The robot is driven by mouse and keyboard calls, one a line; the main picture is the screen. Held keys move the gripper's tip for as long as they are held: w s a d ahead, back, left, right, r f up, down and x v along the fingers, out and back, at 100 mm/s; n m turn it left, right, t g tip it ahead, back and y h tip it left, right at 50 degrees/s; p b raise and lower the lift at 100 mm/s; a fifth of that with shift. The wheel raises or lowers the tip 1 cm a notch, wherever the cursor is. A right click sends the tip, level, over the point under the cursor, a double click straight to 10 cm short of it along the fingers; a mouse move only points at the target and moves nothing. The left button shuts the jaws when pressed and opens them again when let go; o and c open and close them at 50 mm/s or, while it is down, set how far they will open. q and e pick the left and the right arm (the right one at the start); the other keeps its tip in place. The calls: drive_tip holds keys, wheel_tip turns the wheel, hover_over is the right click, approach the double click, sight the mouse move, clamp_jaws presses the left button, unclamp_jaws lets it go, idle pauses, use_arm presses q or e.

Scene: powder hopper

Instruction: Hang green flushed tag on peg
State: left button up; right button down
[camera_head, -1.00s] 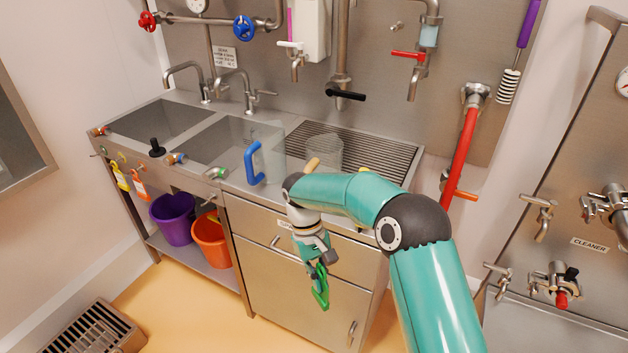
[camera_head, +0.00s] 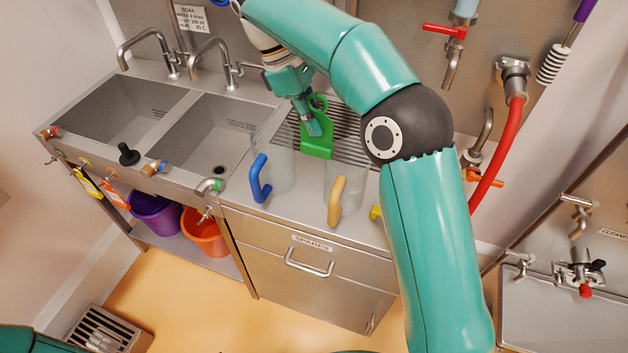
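My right gripper (camera_head: 314,127) is shut on the green tag (camera_head: 317,148), which hangs from its fingers above the drainboard, behind the clear jugs. On the front of the sink unit, a yellow tag (camera_head: 89,188) and an orange tag (camera_head: 116,194) hang at the left. A small bare metal peg (camera_head: 206,214) sticks out below the green-collared drain valve (camera_head: 211,186), apart from the gripper. My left gripper is not in view; a teal part of my own body shows at the bottom left corner.
A blue-handled jug (camera_head: 276,173) and a yellow-handled jug (camera_head: 346,187) stand at the counter's front edge. Two sink basins (camera_head: 118,110) lie left. Purple (camera_head: 155,214) and orange (camera_head: 204,235) buckets sit on the shelf below. A red hose (camera_head: 503,150) hangs at the right.

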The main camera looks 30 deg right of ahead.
sight(320, 148)
drive_tip(key=f+b, duration=0.1)
drive_tip(key=s+f+b, duration=0.1)
drive_tip(key=f, duration=0.1)
drive_tip(key=shift+f, duration=0.15)
drive_tip(key=f, duration=0.3)
drive_tip(key=w+f, duration=0.1)
drive_tip(key=f, duration=0.2)
drive_tip(key=shift+w+a+f+b, duration=0.1)
drive_tip(key=shift+w+f+b, duration=0.05)
drive_tip(key=shift+f+b, duration=0.25)
drive_tip(key=f, duration=0.8)
drive_tip(key=shift+s+a+f, duration=0.1)
drive_tip(key=shift+s+f, duration=0.15)
drive_tip(key=shift+f, duration=0.15)
drive_tip(key=shift+w+f, duration=0.1)
drive_tip(key=shift+f, duration=0.2)
drive_tip(key=shift+f, duration=0.1)
drive_tip(key=c, duration=1.3)
unclamp_jaws()
